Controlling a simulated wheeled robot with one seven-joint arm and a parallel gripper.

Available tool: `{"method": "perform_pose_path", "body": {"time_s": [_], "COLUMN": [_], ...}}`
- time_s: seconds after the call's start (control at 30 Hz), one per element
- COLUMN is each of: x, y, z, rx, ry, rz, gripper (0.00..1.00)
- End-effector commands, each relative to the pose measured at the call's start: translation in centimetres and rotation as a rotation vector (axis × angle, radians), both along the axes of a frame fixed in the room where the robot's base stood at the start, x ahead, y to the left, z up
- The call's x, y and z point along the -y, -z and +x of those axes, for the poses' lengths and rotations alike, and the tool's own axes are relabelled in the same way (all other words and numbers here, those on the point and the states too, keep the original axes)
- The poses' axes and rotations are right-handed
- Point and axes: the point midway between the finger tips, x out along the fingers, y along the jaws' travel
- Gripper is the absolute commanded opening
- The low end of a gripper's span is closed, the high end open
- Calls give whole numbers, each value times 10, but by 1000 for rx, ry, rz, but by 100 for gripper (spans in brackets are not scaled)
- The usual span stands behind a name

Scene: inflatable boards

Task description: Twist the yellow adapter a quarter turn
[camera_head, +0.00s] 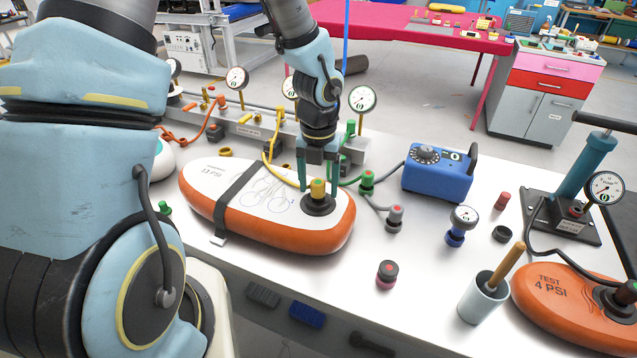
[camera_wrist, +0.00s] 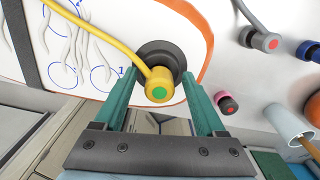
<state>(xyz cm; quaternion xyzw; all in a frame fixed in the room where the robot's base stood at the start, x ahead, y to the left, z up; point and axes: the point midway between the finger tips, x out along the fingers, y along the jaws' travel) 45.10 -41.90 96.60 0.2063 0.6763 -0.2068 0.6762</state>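The yellow adapter (camera_head: 318,188) sits on the black round valve (camera_head: 318,206) near the right end of the orange and white inflatable board (camera_head: 235,222). A yellow hose runs from the adapter. In the wrist view the adapter (camera_wrist: 159,86) shows a green centre, with the black valve (camera_wrist: 165,56) behind it. My gripper (camera_head: 319,184) points down over the adapter, with its green fingers on either side. In the wrist view the gripper (camera_wrist: 162,88) is open, and gaps show between both fingers and the adapter.
A blue pump box (camera_head: 438,174) stands behind and right of the board. Grey (camera_head: 394,218), green (camera_head: 367,182) and blue (camera_head: 456,230) fittings stand nearby. A cup with a wooden stick (camera_head: 484,298) and a second board (camera_head: 570,310) are at the right. Gauges stand behind.

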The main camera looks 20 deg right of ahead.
Motion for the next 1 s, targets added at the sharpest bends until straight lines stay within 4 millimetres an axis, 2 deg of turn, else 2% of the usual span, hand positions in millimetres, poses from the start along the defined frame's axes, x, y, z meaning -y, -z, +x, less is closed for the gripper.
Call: {"method": "perform_pose_path", "body": {"time_s": [0.27,0.37,0.8,1.0], "x": [0,0,0,0], "y": [-1,-8,-87,-105], "z": [0,1,1,1], "rx": [0,2,3,2], "ry": [-1,-3,-3,-1], "rz": [0,-1,-2,-1], "gripper": [75,75,75,75]}}
